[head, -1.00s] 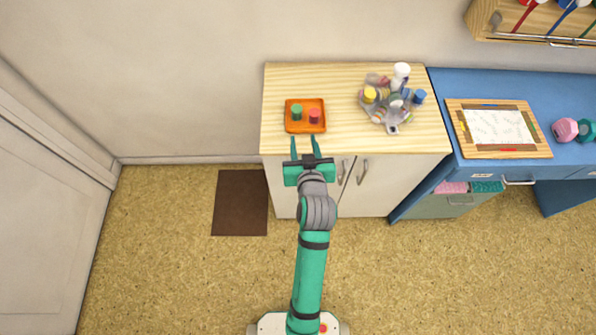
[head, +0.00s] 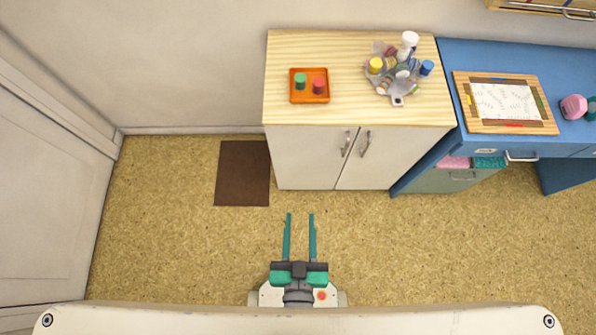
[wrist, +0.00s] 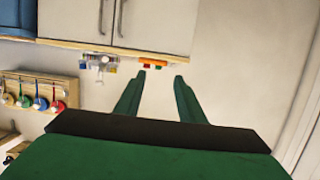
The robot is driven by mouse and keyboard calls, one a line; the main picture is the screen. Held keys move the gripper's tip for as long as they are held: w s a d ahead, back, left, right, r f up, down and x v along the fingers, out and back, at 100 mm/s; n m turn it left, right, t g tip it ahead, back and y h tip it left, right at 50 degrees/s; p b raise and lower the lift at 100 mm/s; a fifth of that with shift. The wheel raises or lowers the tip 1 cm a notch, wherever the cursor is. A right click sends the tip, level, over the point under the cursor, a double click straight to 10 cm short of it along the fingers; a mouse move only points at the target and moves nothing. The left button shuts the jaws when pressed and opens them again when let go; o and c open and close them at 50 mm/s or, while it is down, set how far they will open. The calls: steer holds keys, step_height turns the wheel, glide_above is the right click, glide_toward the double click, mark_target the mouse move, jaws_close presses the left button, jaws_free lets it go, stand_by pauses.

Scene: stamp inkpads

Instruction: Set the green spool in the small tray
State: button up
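The green spool (head: 300,80) stands upright in the left part of the small orange tray (head: 309,98), with a red spool (head: 318,86) beside it on the right. The tray sits on the left part of the light wooden cabinet top (head: 350,112). My gripper (head: 300,215) is open and empty, drawn back over the floor in front of the cabinet, well apart from the tray. In the wrist view my gripper's fingers (wrist: 160,74) are spread with nothing between them. The orange tray (wrist: 152,65) shows small and far off there.
A grey organizer (head: 397,99) with several coloured spools and a white bottle (head: 409,45) stands right of the tray. A blue desk (head: 455,55) with a framed drawing board (head: 505,103) adjoins the cabinet. A brown mat (head: 243,172) lies on the floor, which is otherwise clear.

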steer(key=s, duration=0.1)
steer(key=s+r, duration=0.2)
steer(key=s, duration=0.1)
steer(key=shift+a+r, duration=0.1)
steer(key=shift+a, duration=0.15)
steer(key=shift+w, duration=0.1)
stand_by(1.0)
steer(key=shift+c, duration=0.6)
